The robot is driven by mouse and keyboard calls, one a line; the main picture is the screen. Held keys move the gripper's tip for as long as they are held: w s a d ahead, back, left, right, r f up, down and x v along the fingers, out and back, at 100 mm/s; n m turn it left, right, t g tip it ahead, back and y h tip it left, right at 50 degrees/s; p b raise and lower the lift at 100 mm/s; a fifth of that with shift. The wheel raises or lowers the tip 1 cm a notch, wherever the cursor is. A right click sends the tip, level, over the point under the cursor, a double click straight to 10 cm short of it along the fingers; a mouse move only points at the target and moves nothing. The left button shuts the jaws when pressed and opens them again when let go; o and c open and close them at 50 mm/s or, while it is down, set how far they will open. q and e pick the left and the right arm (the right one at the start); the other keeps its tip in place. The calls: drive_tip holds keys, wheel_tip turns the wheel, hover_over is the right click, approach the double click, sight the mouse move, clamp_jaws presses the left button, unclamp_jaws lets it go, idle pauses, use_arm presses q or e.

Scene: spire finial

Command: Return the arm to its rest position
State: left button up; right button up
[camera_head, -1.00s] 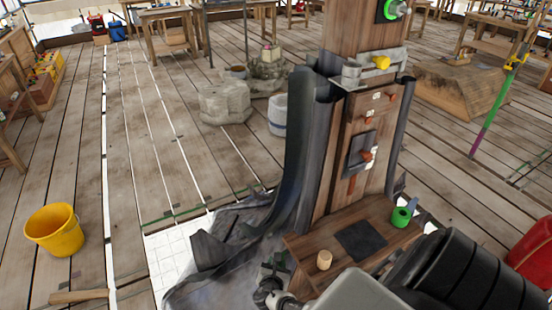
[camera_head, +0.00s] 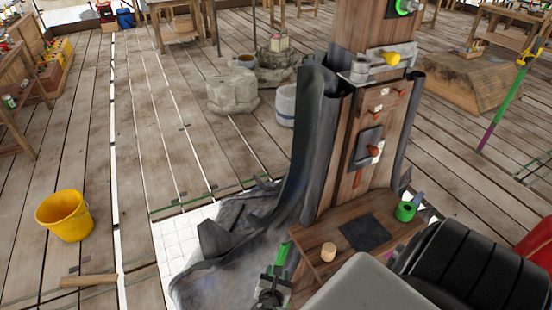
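A gripper (camera_head: 272,284), which I take to be my right one, is low in the head view, left of the small wooden bench (camera_head: 300,238). It is small and dark, and a narrow bright green strip rises from it. I cannot tell whether the strip is part of the gripper or something held, nor whether the fingers are open or shut. My grey and black arm parts fill the bottom right and hide what lies behind them. My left gripper is not in view.
The wooden post (camera_head: 372,140) stands behind the bench. On the bench are a wooden cup (camera_head: 328,252), a dark mat (camera_head: 364,232) and a green can (camera_head: 405,211). Grey cloth (camera_head: 225,262) lies left of the gripper. A yellow bucket (camera_head: 64,216) stands on open plank floor at left.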

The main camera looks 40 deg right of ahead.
drive_tip(key=shift+s+a+r, duration=0.15)
drive_tip(key=shift+s+a, duration=0.05)
drive_tip(key=shift+a, duration=0.1)
idle(0.4)
drive_tip(key=s+a+f+m+g+y+b, duration=0.25)
drive_tip(key=s+f+m+g+y, duration=0.35)
drive_tip(key=s+f, duration=0.85)
drive_tip(key=s+a+f+m+y+b, duration=0.1)
drive_tip(key=s+a+f+m+y, duration=0.1)
drive_tip(key=s+f+m, duration=0.3)
drive_tip(key=s+a+f+m+g+y+b, duration=0.1)
drive_tip(key=s+a+f+m+y+b, duration=0.1)
drive_tip(key=s+f+m, duration=0.4)
drive_tip(key=s+m, duration=0.4)
drive_tip(key=s, duration=0.1)
drive_tip(key=shift+f, duration=0.2)
